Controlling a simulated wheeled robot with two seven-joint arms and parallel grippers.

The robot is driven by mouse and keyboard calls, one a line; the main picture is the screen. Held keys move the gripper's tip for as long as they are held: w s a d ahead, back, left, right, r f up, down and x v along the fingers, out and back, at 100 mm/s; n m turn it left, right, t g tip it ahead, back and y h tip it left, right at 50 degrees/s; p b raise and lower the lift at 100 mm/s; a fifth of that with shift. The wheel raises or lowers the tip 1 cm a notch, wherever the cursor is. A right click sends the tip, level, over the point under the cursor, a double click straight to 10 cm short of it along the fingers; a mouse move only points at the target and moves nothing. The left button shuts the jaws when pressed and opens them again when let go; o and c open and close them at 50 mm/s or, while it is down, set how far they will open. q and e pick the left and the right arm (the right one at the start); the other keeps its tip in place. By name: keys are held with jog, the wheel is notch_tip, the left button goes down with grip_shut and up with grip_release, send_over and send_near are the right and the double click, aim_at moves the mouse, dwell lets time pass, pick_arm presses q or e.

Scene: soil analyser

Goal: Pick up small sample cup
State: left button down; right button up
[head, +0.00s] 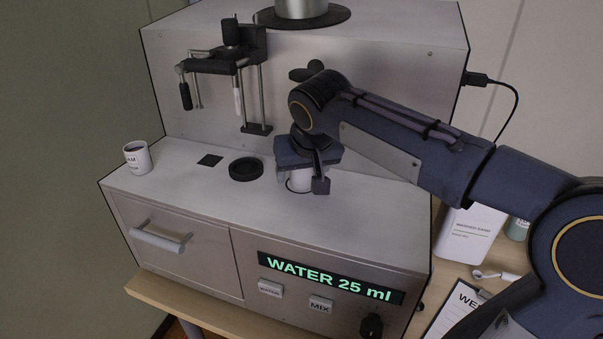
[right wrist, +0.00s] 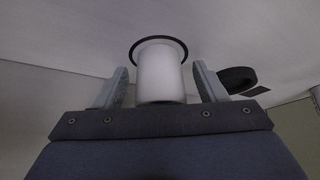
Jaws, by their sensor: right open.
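A small white cup (head: 299,182), which looks like the sample cup, stands on the machine's top deck, partly hidden by my right gripper. My right gripper (head: 302,184) points down over it with its fingers on either side. In the right wrist view the white cup (right wrist: 161,75) is between the two open fingers of the gripper (right wrist: 163,85), with a visible gap on each side. A dark ring shows around the cup's far end. My left gripper is in no view.
A labelled white cup (head: 137,158) stands at the deck's left end. A black round holder (head: 246,169) and a black square pad (head: 210,160) lie left of my gripper. The display (head: 330,278) reads "WATER 25 ml".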

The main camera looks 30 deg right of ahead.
jog(key=c, duration=1.1)
jog(key=shift+r, duration=0.1)
